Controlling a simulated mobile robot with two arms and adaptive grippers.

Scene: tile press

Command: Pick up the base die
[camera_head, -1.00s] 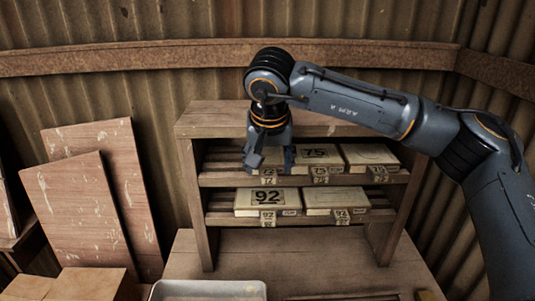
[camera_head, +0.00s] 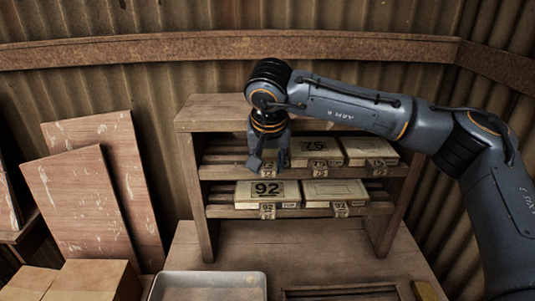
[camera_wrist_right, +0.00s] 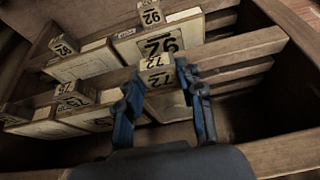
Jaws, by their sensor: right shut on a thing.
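My right gripper (camera_head: 268,165) is at the left part of the upper rack shelf. In the right wrist view its two fingers (camera_wrist_right: 160,80) are shut on a small block marked 72 (camera_wrist_right: 157,72), the front handle of a pale die (camera_wrist_right: 170,105) that shows partly between the fingers. I cannot tell whether this die still rests on the shelf. A die marked 75 (camera_head: 318,147) and another pale die (camera_head: 368,152) lie beside it. A die marked 92 (camera_head: 266,192) and a plainer die (camera_head: 335,190) lie on the lower shelf. My left gripper is not in view.
The wooden rack (camera_head: 200,225) has slatted shelves and side posts close around the gripper. A grey tray (camera_head: 210,274) stands in front on the bench. Wood panels (camera_head: 85,215) lean on the left, above a cardboard box (camera_head: 92,280). The bench top before the rack is partly clear.

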